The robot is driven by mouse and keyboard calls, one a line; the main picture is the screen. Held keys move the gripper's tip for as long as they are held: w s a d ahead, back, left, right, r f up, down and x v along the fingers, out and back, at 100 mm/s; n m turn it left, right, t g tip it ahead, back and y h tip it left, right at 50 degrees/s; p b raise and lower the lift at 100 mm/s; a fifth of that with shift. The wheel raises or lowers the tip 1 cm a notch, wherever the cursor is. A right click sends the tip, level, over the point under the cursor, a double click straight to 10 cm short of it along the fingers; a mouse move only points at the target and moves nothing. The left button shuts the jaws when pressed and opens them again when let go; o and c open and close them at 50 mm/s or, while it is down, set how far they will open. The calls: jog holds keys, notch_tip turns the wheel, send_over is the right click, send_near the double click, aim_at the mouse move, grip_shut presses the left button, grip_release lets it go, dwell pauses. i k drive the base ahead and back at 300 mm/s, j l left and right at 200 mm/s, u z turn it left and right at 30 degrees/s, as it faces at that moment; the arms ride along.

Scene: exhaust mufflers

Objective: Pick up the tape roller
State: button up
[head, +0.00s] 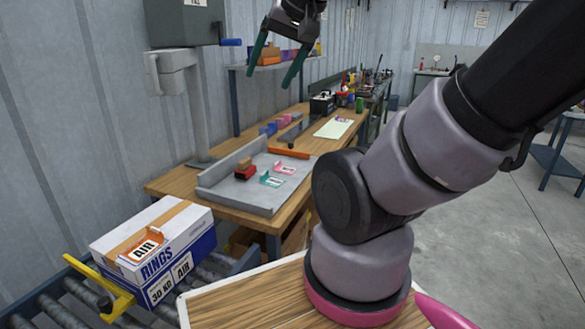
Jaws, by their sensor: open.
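My gripper (269,80) is at the top of the head view, its two teal fingers spread apart and pointing down. It is empty, and appears high above the wooden workbench (180,184). I cannot pick out the tape roller for certain. A small red and brown block-like item (244,168) sits on the grey tray (237,197) on the bench and may be it, but it is too small to tell. Pink (285,168) and teal (271,181) pieces with white labels lie to its right on the tray.
An orange bar (289,153) lies behind the tray, with blue and pink blocks and a pale sheet (334,128) farther back. A post-mounted grey box (183,22) stands left. A RINGS carton (155,240) rests on the roller conveyor (70,310). Open floor is at right.

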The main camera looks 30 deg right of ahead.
aim_at(246, 169)
jog(key=z, duration=0.3)
jog(key=k, duration=0.15)
jog(key=k+u, duration=0.25)
jog(key=u, duration=0.15)
jog(key=k+j+u, duration=0.1)
jog(key=k+u, duration=0.15)
jog(key=u, duration=0.15)
jog(key=l+u, duration=0.15)
jog(key=u, duration=0.25)
jog(key=i+l+u, duration=0.1)
jog(key=u, duration=0.25)
jog(key=l+u, duration=0.5)
jog(key=u, duration=0.3)
jog(key=k+l, duration=0.15)
jog(key=l, duration=0.5)
jog(key=k+l, duration=0.1)
jog(key=l, duration=0.5)
jog(key=k+l, duration=0.15)
jog(key=l, duration=0.5)
jog(key=k+l, duration=0.15)
jog(key=l, duration=0.5)
jog(key=k+l, duration=0.1)
jog(key=l, duration=0.5)
jog(key=k+l, duration=0.15)
jog(key=l, duration=0.5)
jog(key=k+l, duration=0.1)
jog(key=l, duration=0.55)
jog(key=k+l, duration=0.15)
jog(key=l, duration=0.45)
